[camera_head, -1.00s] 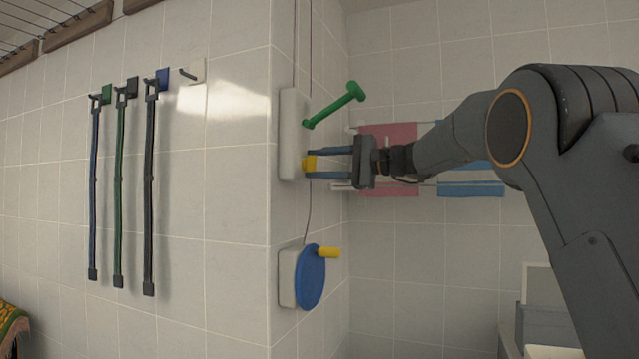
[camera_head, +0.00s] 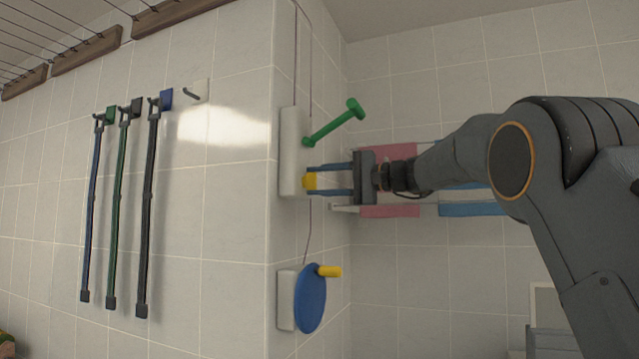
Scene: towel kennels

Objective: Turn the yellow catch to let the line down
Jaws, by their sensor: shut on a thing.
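The yellow catch (camera_head: 310,181) is a small block low on a white wall plate (camera_head: 292,150). My gripper (camera_head: 316,181) comes from the right with its two blue fingers shut on the catch, one above and one below it. A green lever (camera_head: 334,124) sticks out of the same plate just above, slanting up to the right. The line (camera_head: 308,232) runs from above, past the plate and down to a blue disc (camera_head: 311,298) with a yellow handle (camera_head: 329,271).
Several leashes (camera_head: 117,210) hang from hooks on the left wall, beside an empty hook (camera_head: 191,94). Racks with lines (camera_head: 87,49) are at the ceiling, upper left. Pink (camera_head: 390,165) and blue-white towels (camera_head: 468,203) hang behind my arm.

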